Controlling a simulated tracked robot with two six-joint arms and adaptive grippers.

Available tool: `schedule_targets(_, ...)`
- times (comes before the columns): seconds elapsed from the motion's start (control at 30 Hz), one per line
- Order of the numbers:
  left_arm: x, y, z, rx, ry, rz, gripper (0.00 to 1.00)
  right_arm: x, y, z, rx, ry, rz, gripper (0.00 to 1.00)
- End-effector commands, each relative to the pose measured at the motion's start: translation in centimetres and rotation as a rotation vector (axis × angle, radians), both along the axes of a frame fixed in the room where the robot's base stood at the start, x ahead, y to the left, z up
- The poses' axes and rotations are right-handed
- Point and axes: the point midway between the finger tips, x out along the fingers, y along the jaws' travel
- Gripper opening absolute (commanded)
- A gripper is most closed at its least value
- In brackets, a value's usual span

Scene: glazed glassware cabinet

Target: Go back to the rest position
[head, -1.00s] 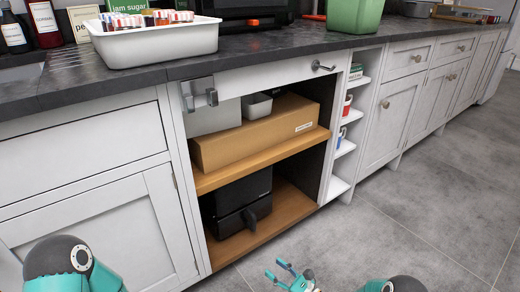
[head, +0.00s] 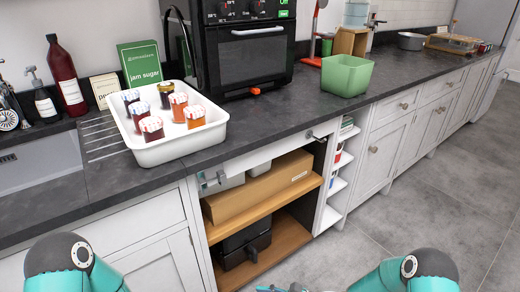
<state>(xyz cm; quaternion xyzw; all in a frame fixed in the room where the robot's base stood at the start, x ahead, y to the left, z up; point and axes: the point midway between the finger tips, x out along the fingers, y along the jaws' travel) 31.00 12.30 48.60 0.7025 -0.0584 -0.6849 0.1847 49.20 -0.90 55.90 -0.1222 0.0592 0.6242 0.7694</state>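My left arm (head: 68,268) shows at the bottom left corner, but its gripper is out of view. My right arm (head: 410,272) shows at the bottom right. A small sliver of a teal and dark gripper (head: 275,288) shows at the bottom edge, apparently the right one. It is cut off by the frame, so whether it is open or shut is hidden. Neither visible arm part touches the cabinet or anything on the counter.
The open cabinet (head: 270,207) holds a cardboard box (head: 255,195) above a black appliance (head: 243,245). On the counter stand a white tray (head: 178,150) with several jars, a green bin (head: 346,76) and an oven (head: 255,50). Grey floor (head: 400,215) is free at right.

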Motion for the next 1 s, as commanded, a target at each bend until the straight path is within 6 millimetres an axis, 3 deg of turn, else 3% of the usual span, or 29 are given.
schedule_targets(0.03, 0.0, 0.0, 4.0, 0.0, 0.0, 0.0, 0.4, -2.5, 0.1, 3.6, -0.058, 0.003, 0.083, 0.47)
schedule_targets(0.1, 0.0, 0.0, 6.6, 0.0, 0.0, 0.0, 0.4, -6.2, -0.1, 5.3, -0.15, -0.003, 0.207, 0.47)
schedule_targets(0.17, 0.0, 0.0, 8.8, 0.0, 0.0, 0.0, 0.4, -9.5, -0.8, 6.7, -0.236, -0.017, 0.322, 0.47)
schedule_targets(0.3, 0.0, 0.0, 13.5, 0.0, 0.0, 0.0, 0.4, -16.8, -4.1, 9.4, -0.457, -0.112, 0.609, 0.47)
schedule_targets(0.43, 0.0, 0.0, 16.1, 0.0, 0.0, 0.0, 0.4, -21.0, -8.0, 10.4, -0.651, -0.284, 0.846, 0.47)
schedule_targets(0.53, 0.0, 0.0, 16.3, 0.0, 0.0, 0.0, 0.4, -22.3, -10.2, 9.8, -0.765, -0.455, 0.979, 0.47)
schedule_targets(0.63, 0.0, 0.0, 15.7, 0.0, 0.001, 0.0, 0.4, -22.4, -11.3, 8.8, -0.847, -0.632, 1.061, 0.47)
schedule_targets(0.8, 0.0, 0.0, 15.7, 0.0, 0.001, 0.0, 0.4, -20.0, -11.5, 8.6, -0.946, -0.882, 1.083, 0.47)
schedule_targets(0.9, 0.0, 0.0, 15.8, 0.0, 0.001, 0.0, 0.4, -18.7, -11.3, 8.5, -0.984, -0.93, 1.06, 0.47)
schedule_targets(1.0, 0.0, 0.0, 15.8, 0.0, 0.001, 0.0, 0.4, -18.7, -11.3, 8.5, -0.984, -0.93, 1.06, 0.47)
